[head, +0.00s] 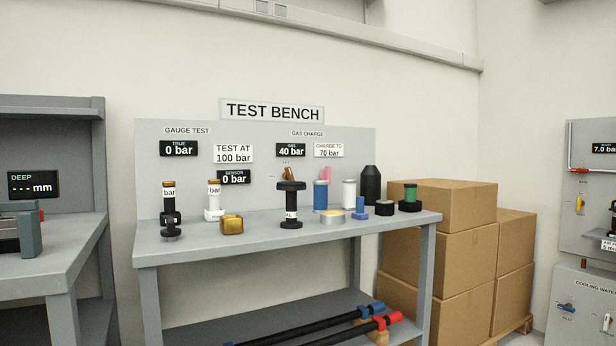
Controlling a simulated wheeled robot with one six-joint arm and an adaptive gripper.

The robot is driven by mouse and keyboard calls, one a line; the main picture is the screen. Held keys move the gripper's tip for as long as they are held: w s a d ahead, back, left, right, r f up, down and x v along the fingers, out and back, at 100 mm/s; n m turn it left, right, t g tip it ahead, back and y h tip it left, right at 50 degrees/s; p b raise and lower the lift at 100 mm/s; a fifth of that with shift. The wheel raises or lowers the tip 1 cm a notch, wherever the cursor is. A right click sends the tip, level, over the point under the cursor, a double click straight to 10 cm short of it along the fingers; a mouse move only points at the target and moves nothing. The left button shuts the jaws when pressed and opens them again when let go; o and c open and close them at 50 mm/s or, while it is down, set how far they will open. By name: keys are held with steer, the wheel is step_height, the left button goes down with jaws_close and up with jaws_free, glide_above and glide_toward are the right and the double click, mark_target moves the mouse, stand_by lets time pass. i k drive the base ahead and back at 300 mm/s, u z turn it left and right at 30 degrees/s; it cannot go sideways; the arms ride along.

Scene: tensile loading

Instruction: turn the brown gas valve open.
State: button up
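The test bench (165,246) stands ahead of me with a grey back panel. A small brown lever (289,173), which looks like the brown gas valve, shows on the panel under the gas display (291,150), which reads 40 bar. A black flanged piece (291,203) stands in front and hides the lever's lower part. The lever appears slightly tilted; whether it is open or shut is too small to tell. My gripper is not in view.
Blue (320,196) and white (348,194) cylinders and a black bottle (371,184) stand right of the lever. A brass block (232,224) and gauges sit to its left. Cardboard boxes (440,250) stand right of the bench; another workbench (50,254) stands left.

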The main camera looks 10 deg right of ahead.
mark_target(290, 177)
steer(key=z, duration=0.7)
steer(key=i, duration=1.45)
steer(key=u, duration=0.1)
